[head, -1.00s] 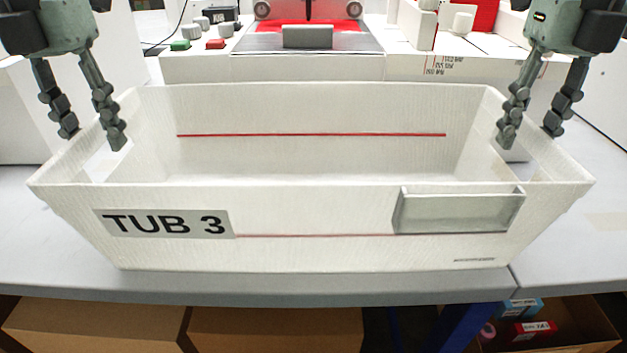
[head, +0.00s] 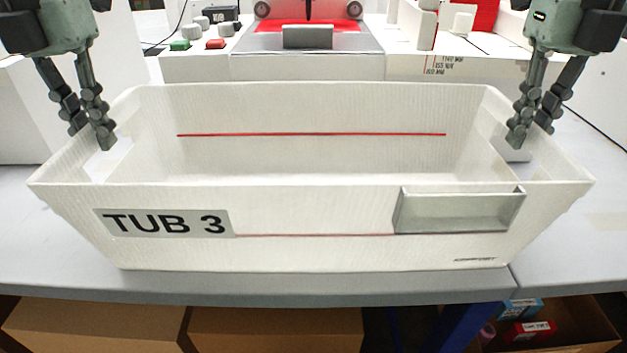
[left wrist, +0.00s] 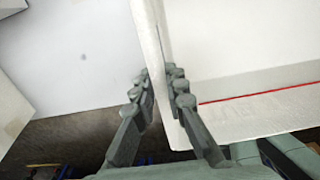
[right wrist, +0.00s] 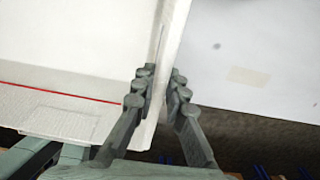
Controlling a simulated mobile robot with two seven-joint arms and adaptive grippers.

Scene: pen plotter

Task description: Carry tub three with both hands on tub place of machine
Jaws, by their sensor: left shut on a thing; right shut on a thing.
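Tub three (head: 310,253) is a white, empty, open tub with a "TUB 3" label and a clear holder on its front. It stands upright on the grey table near the front edge. My left gripper (head: 90,138) is shut on the tub's left end wall, one finger inside and one outside; it also shows in the left wrist view (left wrist: 160,92). My right gripper (head: 531,137) is shut on the right end wall the same way, also in the right wrist view (right wrist: 160,90). The machine (head: 306,65) stands behind the tub. I cannot make out its tub place.
The grey table (head: 60,270) has free room left and right of the tub. Green and red buttons (head: 215,44) and grey knobs sit on the machine's left part. Cardboard boxes (head: 275,328) and an open box with small packs (head: 575,325) are below the table.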

